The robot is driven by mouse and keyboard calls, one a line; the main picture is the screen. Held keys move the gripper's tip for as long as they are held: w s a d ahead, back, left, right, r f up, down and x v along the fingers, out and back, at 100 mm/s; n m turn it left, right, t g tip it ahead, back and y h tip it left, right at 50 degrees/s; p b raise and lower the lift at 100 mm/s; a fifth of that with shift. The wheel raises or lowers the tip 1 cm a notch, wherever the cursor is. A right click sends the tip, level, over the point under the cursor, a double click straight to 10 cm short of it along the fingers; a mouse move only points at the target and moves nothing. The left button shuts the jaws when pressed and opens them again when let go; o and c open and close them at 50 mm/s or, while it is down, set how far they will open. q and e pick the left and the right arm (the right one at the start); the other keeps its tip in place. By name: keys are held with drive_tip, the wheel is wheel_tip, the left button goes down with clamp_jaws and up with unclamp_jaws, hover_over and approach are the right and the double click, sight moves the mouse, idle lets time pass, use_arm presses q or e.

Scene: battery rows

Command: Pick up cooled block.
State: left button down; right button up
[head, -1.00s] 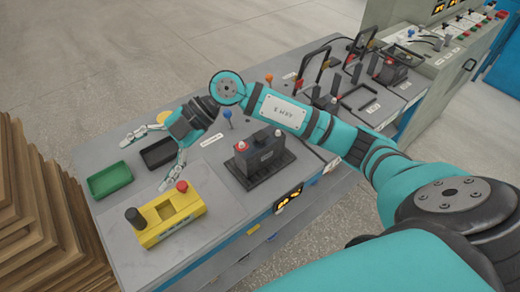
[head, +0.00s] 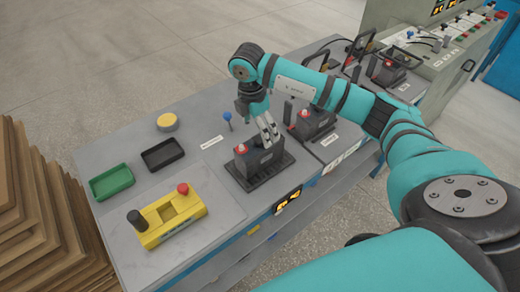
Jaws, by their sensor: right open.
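A dark block with a red knob (head: 242,158) sits on a black ribbed base on the near bench. My right gripper (head: 268,136) points down just over this block, with its fingers open. From this angle I cannot tell whether the fingers touch the block or straddle its far end. A second similar dark block (head: 317,122) stands to the right, partly behind my right arm. Another block (head: 388,74) stands farther back. Nothing visible marks which block is cooled. My left gripper is out of view.
A yellow control box (head: 172,217), a green tray (head: 111,182), a black tray (head: 162,154) and a round yellow-topped object (head: 167,122) are on the bench's left. A blue-topped lever (head: 227,118) stands behind the near block. Stacked wooden boards (head: 40,220) are at far left.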

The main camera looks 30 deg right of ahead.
sight(259, 138)
wheel_tip(259, 138, down, 2)
drive_tip(key=shift+f, duration=0.25)
drive_tip(key=f+p, duration=0.1)
drive_tip(key=f, duration=0.1)
drive_tip(key=f+p, duration=0.1)
drive_tip(key=f, duration=0.1)
drive_tip(key=shift+s+d+f, duration=0.1)
drive_tip(key=shift+d, duration=0.1)
drive_tip(key=shift+f, duration=0.5)
drive_tip(key=c, duration=1.6)
drive_tip(key=shift+w+d+r, duration=0.1)
drive_tip(key=shift+w+r, duration=0.05)
drive_tip(key=shift+w, duration=0.1)
drive_tip(key=shift+c, duration=0.9)
drive_tip(key=shift+r, duration=0.15)
